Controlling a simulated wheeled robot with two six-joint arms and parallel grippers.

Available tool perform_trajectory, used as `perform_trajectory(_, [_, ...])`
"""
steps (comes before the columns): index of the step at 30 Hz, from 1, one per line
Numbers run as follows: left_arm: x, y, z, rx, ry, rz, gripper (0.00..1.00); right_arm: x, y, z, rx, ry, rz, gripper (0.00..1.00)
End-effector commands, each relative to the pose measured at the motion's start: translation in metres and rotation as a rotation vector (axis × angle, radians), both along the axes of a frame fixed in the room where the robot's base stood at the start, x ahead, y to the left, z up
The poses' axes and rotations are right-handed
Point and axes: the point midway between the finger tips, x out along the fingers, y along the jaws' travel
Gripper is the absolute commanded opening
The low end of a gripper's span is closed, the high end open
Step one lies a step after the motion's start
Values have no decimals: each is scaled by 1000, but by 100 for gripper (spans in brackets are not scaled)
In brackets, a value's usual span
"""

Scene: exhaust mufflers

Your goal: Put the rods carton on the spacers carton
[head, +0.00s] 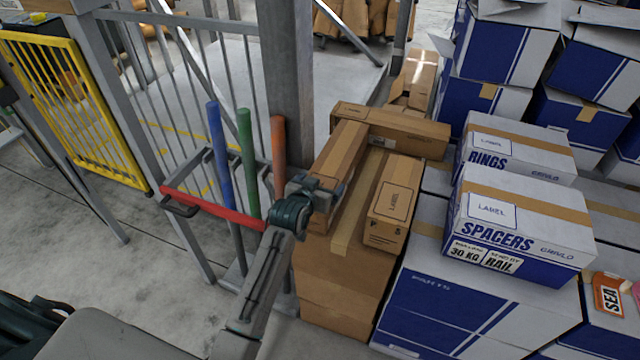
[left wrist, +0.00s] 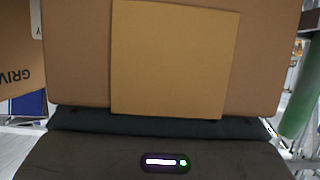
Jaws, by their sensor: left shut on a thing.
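The spacers carton (head: 520,222) is white and blue, marked SPACERS, and sits on larger white and blue boxes at the right. My left gripper (head: 322,192) is shut on the near end of a long brown carton (head: 340,150), at the left edge of a brown box stack. No name is readable on this carton, so I cannot confirm that it is the rods carton. I cannot tell whether it touches the box below. In the left wrist view its taped brown end (left wrist: 175,60) fills the picture above the gripper body. My right gripper is not in view.
A labelled brown carton (head: 395,205) and another long one (head: 400,130) lie close by on the large brown box (head: 325,275). The rings carton (head: 515,150) stands behind the spacers carton. Blue, green and orange posts (head: 245,160) and a red bar (head: 215,207) stand left.

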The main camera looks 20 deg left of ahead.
Motion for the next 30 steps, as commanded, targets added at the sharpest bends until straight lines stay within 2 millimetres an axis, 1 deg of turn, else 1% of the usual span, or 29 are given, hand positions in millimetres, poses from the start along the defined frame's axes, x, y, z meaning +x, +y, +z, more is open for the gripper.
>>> perform_trajectory(1, [1, 0, 4, 0, -9, 0, 36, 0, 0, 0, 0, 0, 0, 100])
perform_trajectory(5, [1, 0, 2, 0, -8, 0, 36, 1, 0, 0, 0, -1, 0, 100])
perform_trajectory(6, [0, 0, -2, 0, 0, 0, 97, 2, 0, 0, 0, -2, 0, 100])
perform_trajectory(7, [0, 0, -2, 0, 0, 0, 100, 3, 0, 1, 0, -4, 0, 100])
perform_trajectory(15, [-1, 0, 1, 0, -1, 0, 100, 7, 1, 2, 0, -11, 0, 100])
perform_trajectory(17, [-5, 0, 2, 0, 0, 0, 100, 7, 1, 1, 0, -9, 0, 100])
perform_trajectory(20, [-18, 1, 7, 0, -1, 0, 100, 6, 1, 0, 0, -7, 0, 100])
perform_trajectory(26, [-56, 2, 22, 0, -1, 0, 100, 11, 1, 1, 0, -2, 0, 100])
perform_trajectory(30, [-82, 3, 33, 0, 0, 0, 100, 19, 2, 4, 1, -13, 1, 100])
